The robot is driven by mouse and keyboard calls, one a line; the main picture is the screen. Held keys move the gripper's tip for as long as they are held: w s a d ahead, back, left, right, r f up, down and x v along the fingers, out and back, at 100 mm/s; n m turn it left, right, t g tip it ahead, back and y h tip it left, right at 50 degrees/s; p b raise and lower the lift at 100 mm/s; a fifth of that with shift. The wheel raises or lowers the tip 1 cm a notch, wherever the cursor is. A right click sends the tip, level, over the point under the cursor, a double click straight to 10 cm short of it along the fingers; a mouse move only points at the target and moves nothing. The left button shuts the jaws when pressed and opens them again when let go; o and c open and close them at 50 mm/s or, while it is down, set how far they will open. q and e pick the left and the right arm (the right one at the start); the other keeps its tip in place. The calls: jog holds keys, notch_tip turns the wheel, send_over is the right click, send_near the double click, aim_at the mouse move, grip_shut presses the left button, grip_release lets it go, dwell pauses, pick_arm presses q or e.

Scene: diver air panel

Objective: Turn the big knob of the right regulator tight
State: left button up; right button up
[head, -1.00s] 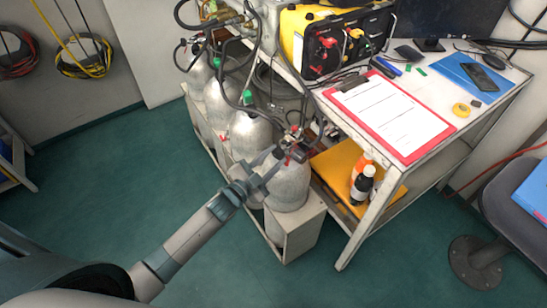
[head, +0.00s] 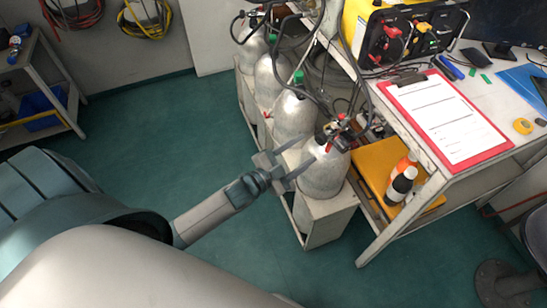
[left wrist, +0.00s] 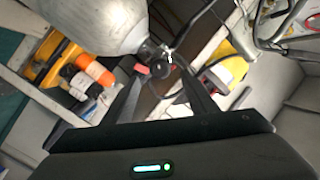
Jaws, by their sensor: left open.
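The right regulator (head: 342,130) sits on top of the nearest silver cylinder (head: 325,175), at the right end of the row. A dark knob (head: 321,138) shows on its left side, with a small red part below. In the left wrist view a dark round knob (left wrist: 156,56) lies at the cylinder neck, beyond and between the fingers. My left gripper (head: 298,158) is open and points at the regulator from the lower left. Its fingers (left wrist: 160,78) hold nothing; contact with the knob cannot be told. My right gripper is not in view.
Other cylinders (head: 294,115) stand in the rack (head: 325,222) to the left, with black hoses above. A bench (head: 400,215) at right carries a red clipboard (head: 448,118) and a yellow case (head: 355,30). Bottles (head: 402,180) stand on its lower shelf.

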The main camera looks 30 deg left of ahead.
pick_arm(q)
jog(key=f+b+v, duration=0.1)
jog(key=v, duration=1)
jog(key=shift+s+r, duration=0.25)
jog(key=shift+r, duration=0.2)
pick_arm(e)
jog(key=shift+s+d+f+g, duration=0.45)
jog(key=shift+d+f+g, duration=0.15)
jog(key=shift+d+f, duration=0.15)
pick_arm(q)
jog(key=shift+a, duration=0.1)
